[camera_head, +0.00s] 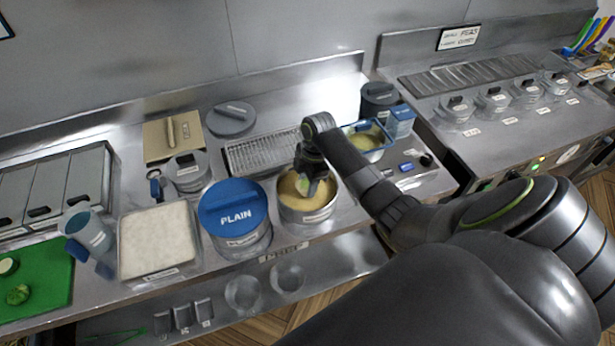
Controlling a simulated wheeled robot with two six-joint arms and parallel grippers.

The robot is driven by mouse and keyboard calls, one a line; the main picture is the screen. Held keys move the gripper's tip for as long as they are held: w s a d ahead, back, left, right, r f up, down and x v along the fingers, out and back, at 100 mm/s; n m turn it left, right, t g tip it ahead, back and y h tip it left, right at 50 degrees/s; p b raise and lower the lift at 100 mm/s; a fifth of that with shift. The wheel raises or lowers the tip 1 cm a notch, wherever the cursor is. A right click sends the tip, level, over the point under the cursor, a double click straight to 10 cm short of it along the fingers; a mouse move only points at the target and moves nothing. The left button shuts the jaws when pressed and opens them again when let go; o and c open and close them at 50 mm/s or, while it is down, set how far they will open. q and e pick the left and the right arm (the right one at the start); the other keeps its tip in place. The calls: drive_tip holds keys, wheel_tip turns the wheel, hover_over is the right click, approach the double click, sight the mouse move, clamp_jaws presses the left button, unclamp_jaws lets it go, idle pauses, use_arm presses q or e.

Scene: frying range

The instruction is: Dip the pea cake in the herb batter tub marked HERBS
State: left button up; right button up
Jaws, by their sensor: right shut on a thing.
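My right gripper (309,181) reaches in from the right and points down over an open steel tub of yellowish batter (291,208). It is shut on a small pale green piece, which looks like the pea cake (304,186). The piece is mostly hidden by the fingers, and I cannot tell whether it touches the batter. The label on this tub's front is too small to read. Beside it on the left stands a tub with a blue lid marked PLAIN (237,217). My left gripper is not in view.
A square tray of white crumbs or flour (157,237) and a blue-handled jug (90,232) stand left. A green board (45,290) holds round green pieces. Behind my right gripper are a wire rack (262,155) and a blue-rimmed container (366,142).

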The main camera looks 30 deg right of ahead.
sight(307, 184)
drive_tip(key=shift+r, duration=2.95)
drive_tip(key=shift+r, duration=0.1)
drive_tip(key=shift+r, duration=1.4)
